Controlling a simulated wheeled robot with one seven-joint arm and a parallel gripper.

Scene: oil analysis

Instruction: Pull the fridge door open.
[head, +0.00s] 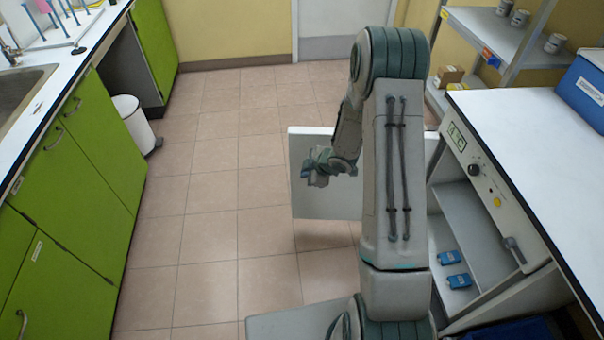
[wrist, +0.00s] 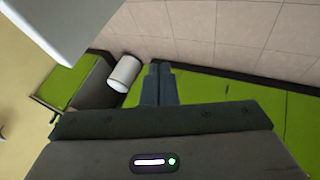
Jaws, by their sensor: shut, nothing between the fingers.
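The fridge (head: 480,170) is the white unit at the right of the head view, with a control panel under its white top. Its door (head: 325,204) stands swung out to the left, wide open, so the shelves inside show. My gripper (head: 308,178) appears in front of the door's near face, close to its left part. Whether it touches the door cannot be told. In the wrist view, my gripper's fingers (wrist: 158,85) are together and empty. A white panel edge (wrist: 75,25), probably the door, shows at upper left there. My arm hides the door's middle.
Green cabinets (head: 80,190) with a sink line the left side. A white bin (head: 133,122) stands beside them. Blue items (head: 455,270) lie on a fridge shelf. A rack (head: 490,35) stands behind the fridge. The tiled floor between is clear.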

